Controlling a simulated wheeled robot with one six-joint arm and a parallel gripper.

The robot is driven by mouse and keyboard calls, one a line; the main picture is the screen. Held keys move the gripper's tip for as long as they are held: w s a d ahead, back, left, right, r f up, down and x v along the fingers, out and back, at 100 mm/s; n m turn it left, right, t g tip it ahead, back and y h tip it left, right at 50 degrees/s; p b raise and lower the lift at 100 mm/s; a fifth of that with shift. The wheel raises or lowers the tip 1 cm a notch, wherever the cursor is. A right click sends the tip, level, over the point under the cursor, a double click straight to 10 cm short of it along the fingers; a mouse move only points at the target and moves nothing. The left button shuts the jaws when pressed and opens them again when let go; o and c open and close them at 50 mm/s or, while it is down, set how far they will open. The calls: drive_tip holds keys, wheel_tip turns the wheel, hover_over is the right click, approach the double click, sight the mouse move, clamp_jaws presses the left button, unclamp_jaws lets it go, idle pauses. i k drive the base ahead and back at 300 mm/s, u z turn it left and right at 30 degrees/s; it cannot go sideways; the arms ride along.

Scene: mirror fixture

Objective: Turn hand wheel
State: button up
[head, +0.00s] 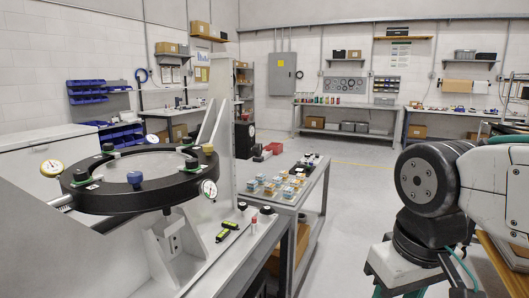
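In the head view, a black ring-shaped fixture (120,200) lies flat at the left, held by a grey upright stand (215,140). I cannot tell which part is the hand wheel. Links of my arm fill the right edge; my gripper is outside the picture, well apart from the fixture as far as shown.
A grey cart (318,186) behind the fixture holds small coloured blocks and other parts. A yellow-and-black tool (229,231) and small bottles lie on the fixture's grey base. Workbenches (345,106) line the back wall. The floor (350,215) between cart and arm is clear.

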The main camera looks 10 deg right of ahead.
sight(257, 150)
drive_tip(key=z, duration=2)
drive_tip(key=i, duration=1)
drive_tip(key=u, duration=1.95)
